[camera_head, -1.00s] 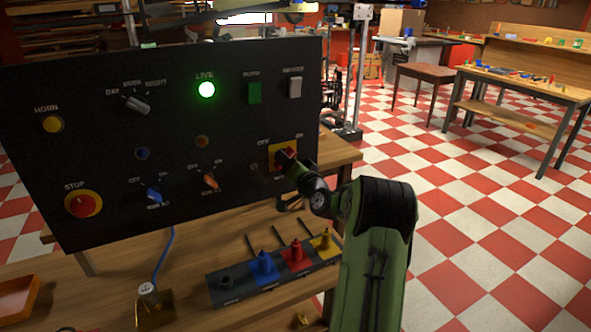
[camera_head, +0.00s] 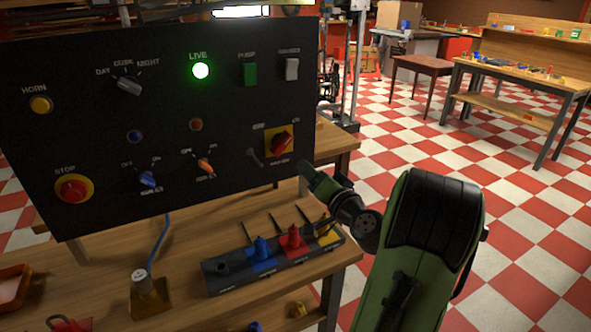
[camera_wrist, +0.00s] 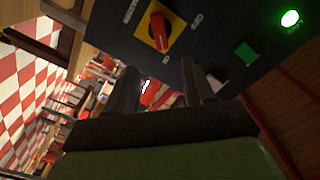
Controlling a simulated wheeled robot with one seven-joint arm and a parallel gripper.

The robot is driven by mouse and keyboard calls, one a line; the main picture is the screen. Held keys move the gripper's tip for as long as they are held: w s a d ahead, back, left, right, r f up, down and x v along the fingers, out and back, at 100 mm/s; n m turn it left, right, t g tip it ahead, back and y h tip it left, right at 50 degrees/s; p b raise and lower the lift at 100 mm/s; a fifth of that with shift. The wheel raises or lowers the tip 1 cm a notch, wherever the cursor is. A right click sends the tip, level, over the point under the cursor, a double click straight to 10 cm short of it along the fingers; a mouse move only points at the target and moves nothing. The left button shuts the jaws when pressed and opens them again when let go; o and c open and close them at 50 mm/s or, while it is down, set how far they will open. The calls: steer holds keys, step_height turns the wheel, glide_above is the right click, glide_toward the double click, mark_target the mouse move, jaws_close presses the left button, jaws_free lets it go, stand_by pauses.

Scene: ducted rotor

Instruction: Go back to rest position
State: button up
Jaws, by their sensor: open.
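My gripper (camera_head: 318,192) is beside the lower right edge of the black control panel (camera_head: 70,130), off the panel face. In the wrist view its two fingers (camera_wrist: 160,92) stand apart with nothing between them. A red rotary switch on a yellow plate (camera_head: 280,143) sits at the panel's lower right, clear of my gripper. It also shows in the wrist view (camera_wrist: 158,27), with its red handle lying aslant on the plate. The green LIVE lamp (camera_head: 201,71) is lit. My green arm fills the lower right of the head view.
A dark rack (camera_head: 225,282) with blue, red and yellow pegs stands on the wooden bench (camera_head: 185,312) below the panel. A brass block with a blue cable (camera_head: 150,295) is left of it. Checkered floor (camera_head: 530,240) lies open to the right. A workbench (camera_head: 520,85) stands behind.

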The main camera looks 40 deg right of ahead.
steer(key=w+a+r+n+g+y+p, duration=0.1)
steer(key=w+a+n+y+p, duration=0.15)
steer(key=a, duration=0.55)
steer(key=w+a+r+n+g+y+p, duration=0.1)
steer(key=w+a+r+n+g+y, duration=0.1)
steer(key=a+n+y, duration=0.35)
steer(key=s+a+r+n+g+p, duration=0.1)
steer(key=s+a+n+g+p, duration=0.3)
steer(key=a, duration=1)
steer(key=s+a+r+g+h+p, duration=0.1)
steer(key=s+g+p, duration=0.1)
steer(key=s, duration=0.7)
steer(key=s+a+r+g+h+p, duration=0.2)
steer(key=s, duration=0.8)
steer(key=shift+a+g, duration=0.25)
steer(key=shift+g, duration=0.15)
steer(key=shift+s+r, duration=0.1)
steer(key=shift+r, duration=0.05)
